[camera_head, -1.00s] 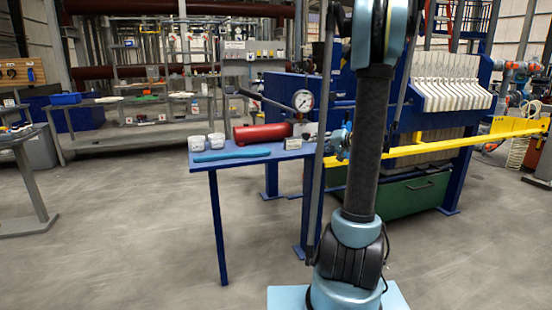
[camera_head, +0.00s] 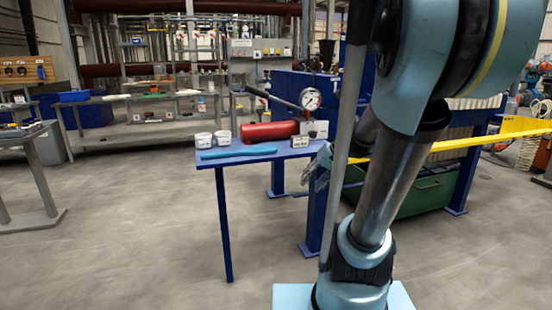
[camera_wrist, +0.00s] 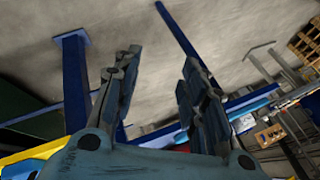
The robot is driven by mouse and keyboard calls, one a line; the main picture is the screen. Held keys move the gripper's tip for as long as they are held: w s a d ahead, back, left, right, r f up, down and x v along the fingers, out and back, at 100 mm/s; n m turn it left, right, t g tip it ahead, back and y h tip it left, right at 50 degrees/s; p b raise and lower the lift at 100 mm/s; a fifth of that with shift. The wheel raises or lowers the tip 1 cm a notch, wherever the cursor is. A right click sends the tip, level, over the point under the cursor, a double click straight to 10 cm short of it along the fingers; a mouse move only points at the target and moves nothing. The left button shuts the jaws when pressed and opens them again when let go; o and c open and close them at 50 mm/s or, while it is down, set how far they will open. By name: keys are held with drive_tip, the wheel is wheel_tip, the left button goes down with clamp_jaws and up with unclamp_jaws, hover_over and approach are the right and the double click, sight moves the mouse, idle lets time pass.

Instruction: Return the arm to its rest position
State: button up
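My arm (camera_head: 405,165) stands large in front of the filter press in the head view, bent at a big pale-blue joint and hiding much of the press. My gripper (camera_wrist: 160,62) shows in the wrist view with its two fingers apart and nothing between them but grey floor and a blue table leg behind. In the head view a grey part beside the right end of the blue table (camera_head: 232,160) looks like my gripper, partly hidden by a thin grey bar of the arm.
The blue table bears a red cylinder (camera_head: 268,132), a pressure gauge (camera_head: 310,98), two white tubs (camera_head: 213,139) and a blue strip (camera_head: 238,152). A yellow rail (camera_head: 470,143) runs over a green bin (camera_head: 425,192). Open floor (camera_head: 130,220) lies to the left.

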drive_tip(key=s+d+f+g+h, duration=0.1)
drive_tip(key=s+d+f+h, duration=0.1)
drive_tip(key=s, duration=0.6)
drive_tip(key=s+d+f+g+h, duration=0.1)
drive_tip(key=s+d+f+h, duration=0.2)
drive_tip(key=s, duration=0.5)
drive_tip(key=shift+s+d+f+n, duration=0.3)
drive_tip(key=shift+d+f, duration=0.2)
drive_tip(key=shift+f, duration=0.85)
